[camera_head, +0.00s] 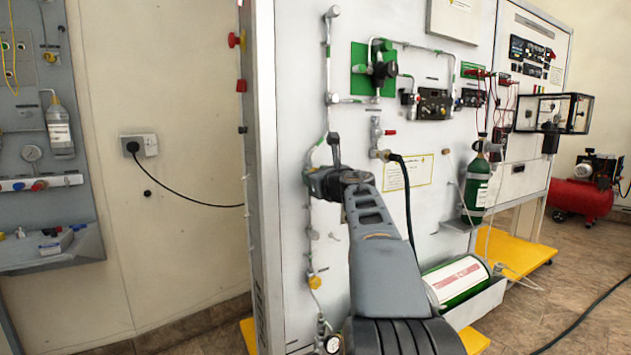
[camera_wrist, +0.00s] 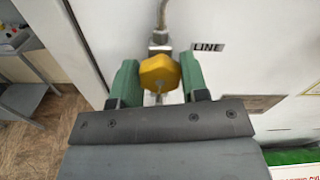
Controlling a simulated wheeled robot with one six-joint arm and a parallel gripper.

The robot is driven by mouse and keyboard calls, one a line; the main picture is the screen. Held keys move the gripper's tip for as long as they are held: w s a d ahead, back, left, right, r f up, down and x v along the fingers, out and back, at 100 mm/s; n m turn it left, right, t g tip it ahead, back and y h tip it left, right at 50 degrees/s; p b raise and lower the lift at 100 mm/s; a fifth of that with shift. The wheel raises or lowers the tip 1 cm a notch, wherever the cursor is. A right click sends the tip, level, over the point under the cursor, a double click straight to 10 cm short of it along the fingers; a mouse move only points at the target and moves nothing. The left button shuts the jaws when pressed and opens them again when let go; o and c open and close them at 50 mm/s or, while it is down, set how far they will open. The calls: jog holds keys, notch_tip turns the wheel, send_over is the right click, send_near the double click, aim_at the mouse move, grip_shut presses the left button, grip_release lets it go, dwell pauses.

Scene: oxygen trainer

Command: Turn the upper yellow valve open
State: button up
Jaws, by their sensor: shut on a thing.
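The upper yellow valve (camera_wrist: 159,73) has a rounded, faceted yellow knob on a metal fitting, with a pipe running up from it. In the wrist view the two green fingers of my gripper (camera_wrist: 159,62) stand on its left and right sides, shut on the knob. In the head view my arm reaches the pipe at the panel's left side, and it hides this valve and the fingertips.
A "LINE" label (camera_wrist: 208,48) sits right of the valve on the white panel (camera_head: 290,110). A black hose (camera_head: 408,200) hangs right of my arm. A green-and-white cylinder (camera_head: 457,281) lies low at the right. A gap separates the panel from the wall at left.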

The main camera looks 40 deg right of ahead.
jog(key=shift+n, duration=0.4)
jog(key=o, duration=0.9)
jog(key=shift+o, duration=0.2)
jog(key=s+a, duration=0.2)
jog(key=s, duration=1.1)
jog(key=shift+s, duration=0.35)
jog(key=shift+r, duration=0.1)
